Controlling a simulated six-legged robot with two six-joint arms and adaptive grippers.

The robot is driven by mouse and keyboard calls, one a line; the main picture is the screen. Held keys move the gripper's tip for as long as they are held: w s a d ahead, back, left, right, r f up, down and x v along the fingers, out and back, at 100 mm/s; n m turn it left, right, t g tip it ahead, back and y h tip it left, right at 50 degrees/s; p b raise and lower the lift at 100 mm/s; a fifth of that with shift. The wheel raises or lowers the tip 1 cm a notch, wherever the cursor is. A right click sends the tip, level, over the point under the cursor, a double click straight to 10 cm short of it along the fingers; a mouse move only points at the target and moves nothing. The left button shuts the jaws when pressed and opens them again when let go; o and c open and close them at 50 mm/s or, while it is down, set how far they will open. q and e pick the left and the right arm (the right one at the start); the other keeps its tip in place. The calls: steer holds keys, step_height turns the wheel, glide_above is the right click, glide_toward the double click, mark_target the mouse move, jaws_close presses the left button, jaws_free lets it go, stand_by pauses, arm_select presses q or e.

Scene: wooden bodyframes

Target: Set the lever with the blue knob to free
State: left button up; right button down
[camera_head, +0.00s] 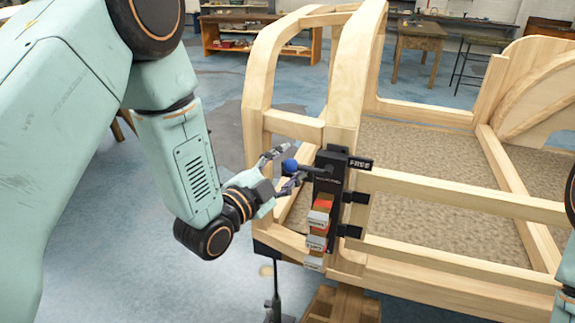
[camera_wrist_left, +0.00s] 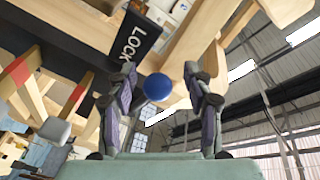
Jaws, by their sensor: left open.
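The blue knob (camera_head: 290,165) is at the end of a short dark lever (camera_head: 312,169), which points left from a black upright lock unit (camera_head: 329,185) on the wooden frame. A black plate marked FREE (camera_head: 360,163) sticks out from the unit's right side. My left gripper (camera_head: 287,167) is open, its fingers on either side of the knob. In the left wrist view the blue knob (camera_wrist_left: 157,87) shows between the two fingers, with gaps that look clear. A LOCK marking (camera_wrist_left: 130,45) shows above it. My right gripper is out of view.
The wooden bodyframe (camera_head: 344,75) has posts and rails close around the unit. A dark stand (camera_head: 275,300) is below the frame. Benches (camera_head: 262,35) stand far behind, and blue floor is open at left.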

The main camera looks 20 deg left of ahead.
arm_select(q)
steer(key=shift+d+r, duration=0.1)
steer(key=shift+d, duration=0.45)
steer(key=shift+w, duration=0.1)
steer(key=shift+c, duration=0.5)
steer(key=shift+a, duration=0.35)
steer(key=c, duration=0.5)
steer(key=shift+d, duration=0.15)
jaws_close()
